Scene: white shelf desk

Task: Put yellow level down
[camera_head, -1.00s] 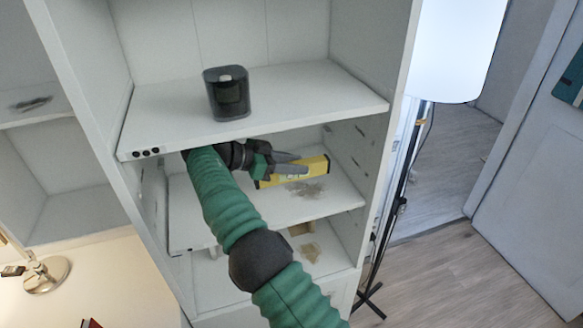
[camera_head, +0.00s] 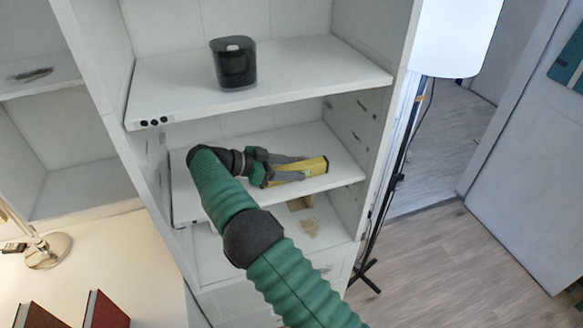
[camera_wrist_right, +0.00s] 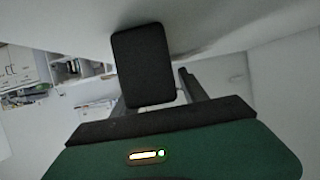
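The yellow level (camera_head: 314,167) is on or just over the middle shelf (camera_head: 345,172) of the white unit, near its front edge. I cannot tell whether it touches the board. My right gripper (camera_head: 290,168) is around the level, with one grey finger on its far side and one on its near side, and looks shut on it. The fingers hide part of the level. My left gripper is not in view.
A black device (camera_head: 233,65) stands on the shelf above. The lower shelf holds a small brown thing (camera_head: 301,203). A floor lamp (camera_head: 405,150) stands right of the unit.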

